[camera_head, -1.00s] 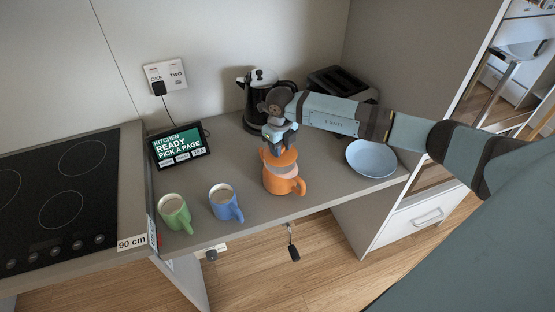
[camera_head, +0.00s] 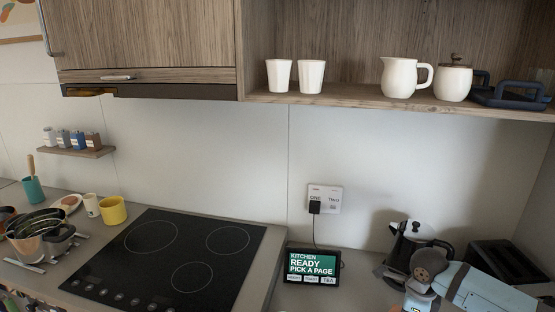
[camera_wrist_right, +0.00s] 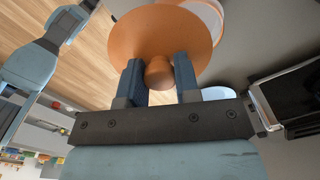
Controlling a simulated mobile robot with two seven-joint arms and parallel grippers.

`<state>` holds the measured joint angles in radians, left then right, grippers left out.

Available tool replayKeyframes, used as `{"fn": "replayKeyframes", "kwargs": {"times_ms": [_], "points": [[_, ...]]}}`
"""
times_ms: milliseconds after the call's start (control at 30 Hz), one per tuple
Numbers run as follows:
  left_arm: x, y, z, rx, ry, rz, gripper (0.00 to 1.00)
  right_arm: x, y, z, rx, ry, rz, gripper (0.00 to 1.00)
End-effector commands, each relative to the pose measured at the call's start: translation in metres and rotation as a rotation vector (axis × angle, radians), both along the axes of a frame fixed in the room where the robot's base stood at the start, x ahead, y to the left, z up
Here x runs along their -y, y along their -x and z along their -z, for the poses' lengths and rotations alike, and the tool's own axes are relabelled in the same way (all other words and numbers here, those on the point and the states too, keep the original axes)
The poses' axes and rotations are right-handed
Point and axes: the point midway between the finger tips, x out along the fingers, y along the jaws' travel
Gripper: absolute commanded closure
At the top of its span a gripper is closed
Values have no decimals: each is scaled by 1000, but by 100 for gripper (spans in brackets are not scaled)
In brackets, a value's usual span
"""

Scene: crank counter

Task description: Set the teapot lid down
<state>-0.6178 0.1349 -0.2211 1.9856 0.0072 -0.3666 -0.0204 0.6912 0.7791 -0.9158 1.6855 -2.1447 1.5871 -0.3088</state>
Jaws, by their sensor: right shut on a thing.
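The orange teapot lid (camera_wrist_right: 160,30) fills the upper middle of the right wrist view, its round knob (camera_wrist_right: 158,73) toward the camera. My right gripper (camera_wrist_right: 160,80) has its two fingers on either side of the knob and is shut on it. Part of the orange teapot's rim and pale inside (camera_wrist_right: 208,12) shows past the lid at the upper right, so the lid is off to one side of the opening. In the head view only my right wrist shows at the lower right; its fingers, the lid and the teapot are below the frame.
In the head view, a kettle (camera_head: 415,243) and dark toaster (camera_head: 505,262) stand behind my right arm. A tablet (camera_head: 312,266) and black hob (camera_head: 170,262) are to the left. A shelf (camera_head: 350,95) with white cups and a pitcher hangs above. A pale blue plate (camera_wrist_right: 218,93) shows in the wrist view.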

Motion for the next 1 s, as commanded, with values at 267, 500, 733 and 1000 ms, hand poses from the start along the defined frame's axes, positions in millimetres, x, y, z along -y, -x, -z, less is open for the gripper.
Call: {"fn": "replayKeyframes", "kwargs": {"times_ms": [267,500,733,1000], "points": [[2,1,-1,-1,3,3,57,-33,26,-28,8,-3,-718,100],[3,1,-1,-1,3,4,57,-57,52,-50,12,0,-1344,100],[3,1,-1,-1,3,4,57,-74,75,-67,13,3,-1854,100],[3,1,-1,-1,3,4,57,-81,88,-75,10,4,-2122,100]]}}
